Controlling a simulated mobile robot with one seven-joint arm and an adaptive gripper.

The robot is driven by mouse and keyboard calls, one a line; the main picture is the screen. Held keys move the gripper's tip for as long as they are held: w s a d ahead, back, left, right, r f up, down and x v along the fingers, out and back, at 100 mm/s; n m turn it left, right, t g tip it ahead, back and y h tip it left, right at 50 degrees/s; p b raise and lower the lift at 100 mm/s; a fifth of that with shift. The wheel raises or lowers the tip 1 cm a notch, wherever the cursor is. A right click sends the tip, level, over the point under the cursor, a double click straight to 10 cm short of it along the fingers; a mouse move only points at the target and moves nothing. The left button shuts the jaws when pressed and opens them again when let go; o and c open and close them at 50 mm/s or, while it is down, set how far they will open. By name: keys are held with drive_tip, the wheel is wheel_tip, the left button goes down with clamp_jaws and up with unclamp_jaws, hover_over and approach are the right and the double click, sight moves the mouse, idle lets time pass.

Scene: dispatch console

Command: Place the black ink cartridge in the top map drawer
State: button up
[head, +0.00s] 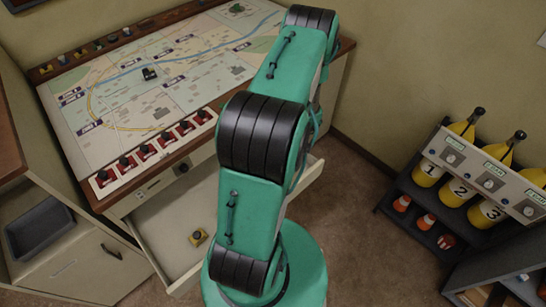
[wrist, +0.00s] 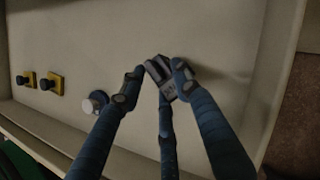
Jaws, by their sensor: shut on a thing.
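In the wrist view my gripper (wrist: 157,80) has its blue fingers closed around a small dark, grey-faced block, which I take for the black ink cartridge (wrist: 160,70). It is over the pale floor of the open map drawer (wrist: 215,25), toward the drawer's right wall. I cannot tell whether the block touches the floor. In the head view the pulled-out drawer (head: 181,215) shows below the console top. My green arm covers part of the drawer, and the gripper and cartridge are hidden there.
Yellow blocks with dark knobs (wrist: 48,82) and a round grey knob (wrist: 95,103) lie left of my gripper; a yellow block (head: 198,237) shows in the head view. The map top (head: 110,85) carries a small black item (head: 149,73). A cylinder rack (head: 470,170) stands right.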

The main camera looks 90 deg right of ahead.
drive_tip(key=shift+f, duration=1.1)
drive_tip(key=shift+f+b, duration=0.15)
drive_tip(key=shift+b, duration=0.2)
drive_tip(key=o, duration=1.1)
drive_tip(key=shift+o, duration=0.2)
drive_tip(key=shift+r, duration=0.3)
drive_tip(key=p+v, duration=0.3)
drive_tip(key=v, duration=0.8)
drive_tip(key=shift+s+r, duration=0.25)
drive_tip(key=shift+r, duration=0.05)
